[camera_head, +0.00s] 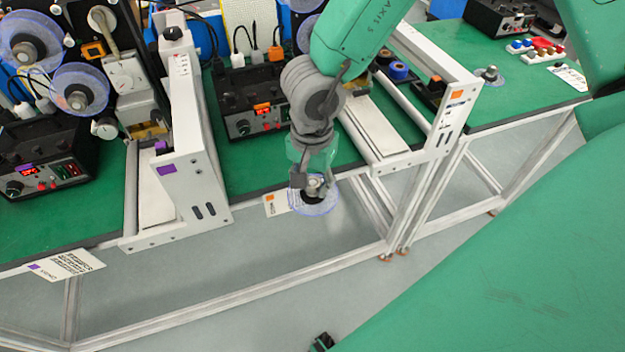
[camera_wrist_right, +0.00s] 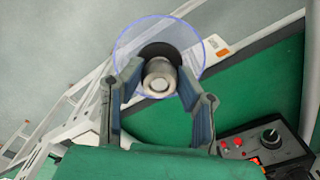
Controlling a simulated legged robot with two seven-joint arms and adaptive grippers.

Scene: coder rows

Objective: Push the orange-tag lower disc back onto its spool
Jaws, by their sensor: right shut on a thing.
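My right gripper (camera_head: 312,190) is shut on the grey metal hub of a clear, blue-rimmed disc (camera_head: 322,208). It holds the disc by the near edge of the green bench, beside a white card with an orange mark (camera_head: 275,203). In the right wrist view the disc (camera_wrist_right: 190,42) shows beyond the fingers, with its hub (camera_wrist_right: 160,78) between them. A white frame with an orange tag (camera_head: 457,95) stands right of my arm. A blue-rimmed disc edge (camera_head: 303,38) shows behind the arm. The orange-tag lower spool is hidden or cannot be made out. My left gripper is not in view.
A white frame with a purple tag (camera_head: 167,170) stands left, with clear discs (camera_head: 80,100) behind it. A black control box (camera_head: 245,118) sits between the frames. Another clear disc (camera_head: 496,82) lies on the right bench. Open floor (camera_head: 260,250) lies in front.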

